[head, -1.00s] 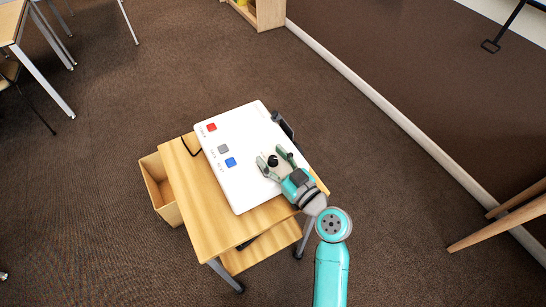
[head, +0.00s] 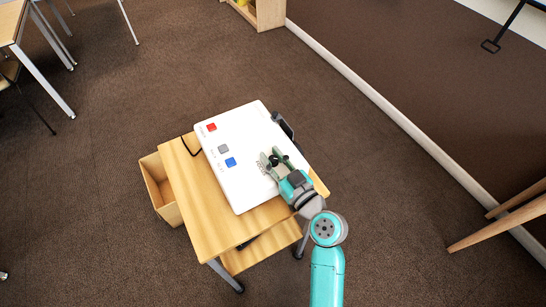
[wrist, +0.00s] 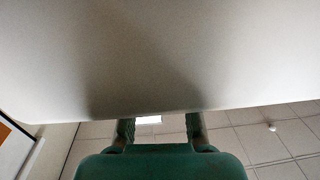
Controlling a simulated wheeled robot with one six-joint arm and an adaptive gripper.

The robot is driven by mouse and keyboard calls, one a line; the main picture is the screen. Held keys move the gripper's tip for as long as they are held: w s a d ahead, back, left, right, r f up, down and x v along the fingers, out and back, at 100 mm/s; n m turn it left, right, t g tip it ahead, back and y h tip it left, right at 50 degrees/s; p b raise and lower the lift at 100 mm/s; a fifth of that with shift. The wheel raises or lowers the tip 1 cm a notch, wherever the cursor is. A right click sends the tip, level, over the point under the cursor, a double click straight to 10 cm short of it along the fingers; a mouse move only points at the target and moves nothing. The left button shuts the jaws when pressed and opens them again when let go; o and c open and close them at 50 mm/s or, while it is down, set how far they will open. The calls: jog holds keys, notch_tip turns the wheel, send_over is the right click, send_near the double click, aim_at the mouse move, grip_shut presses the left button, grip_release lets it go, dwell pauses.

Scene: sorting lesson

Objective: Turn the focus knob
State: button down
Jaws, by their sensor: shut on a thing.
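A white device (head: 238,180) lies on a small wooden cart. On its top are a red button (head: 211,127), a grey button (head: 223,149) and a blue button (head: 230,162). The black focus knob (head: 273,160) is on the right part of the white top, mostly covered by my gripper. My gripper (head: 272,159) is shut on the knob, its fingers on either side of it. In the wrist view, the two fingers of my gripper (wrist: 160,128) show below the blurred white surface of the device (wrist: 150,55); the knob is hidden there.
The wooden cart (head: 205,225) has bare top to the left and front of the device. A black cable (head: 190,148) lies at its left edge and an open wooden box (head: 158,188) adjoins it. Desks stand far left.

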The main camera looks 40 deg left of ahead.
jog(key=c, duration=0.9)
grip_release()
jog(key=shift+d, duration=0.1)
jog(key=v, duration=1.2)
